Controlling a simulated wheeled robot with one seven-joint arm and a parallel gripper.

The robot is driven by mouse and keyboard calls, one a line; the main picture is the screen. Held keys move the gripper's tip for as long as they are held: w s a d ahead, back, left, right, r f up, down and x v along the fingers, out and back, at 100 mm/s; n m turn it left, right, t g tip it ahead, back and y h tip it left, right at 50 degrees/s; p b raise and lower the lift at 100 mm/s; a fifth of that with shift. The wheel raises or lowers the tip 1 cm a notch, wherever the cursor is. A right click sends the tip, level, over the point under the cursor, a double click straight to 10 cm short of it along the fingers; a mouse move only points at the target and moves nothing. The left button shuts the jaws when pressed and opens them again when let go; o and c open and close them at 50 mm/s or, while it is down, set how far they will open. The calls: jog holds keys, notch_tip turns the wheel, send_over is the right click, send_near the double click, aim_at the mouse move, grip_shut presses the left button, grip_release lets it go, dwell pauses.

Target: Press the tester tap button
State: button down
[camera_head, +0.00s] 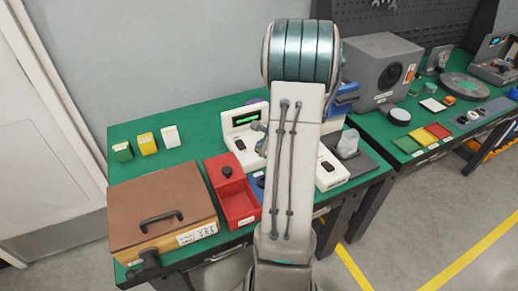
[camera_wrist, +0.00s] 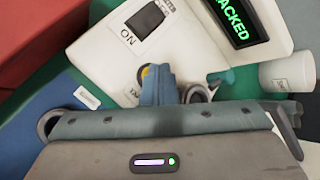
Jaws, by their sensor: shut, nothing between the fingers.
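The white tester (camera_head: 243,122) stands mid-table with a lit green display (camera_head: 245,119), partly behind my arm. In the wrist view the tester (camera_wrist: 100,55) is close and its display (camera_wrist: 234,20) shows green letters ending in "ACKED". A black switch (camera_wrist: 150,18) on it bears a label reading ON, upside down. My gripper (camera_wrist: 158,84) is shut and empty, its fingertips over the tester's lower edge. A label there is partly covered by the fingers.
A round ringed part (camera_wrist: 196,92) and a white cup-like piece (camera_wrist: 288,72) are beside the fingers. A red tray (camera_head: 240,208) and a brown lidded box (camera_head: 162,205) stand left of my arm. Small green, yellow and white boxes stand at the back left.

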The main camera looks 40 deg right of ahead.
jog(key=shift+r+p, duration=0.35)
jog(key=shift+r, duration=0.45)
jog(key=shift+r+p, duration=1.65)
jog(key=shift+r, duration=0.85)
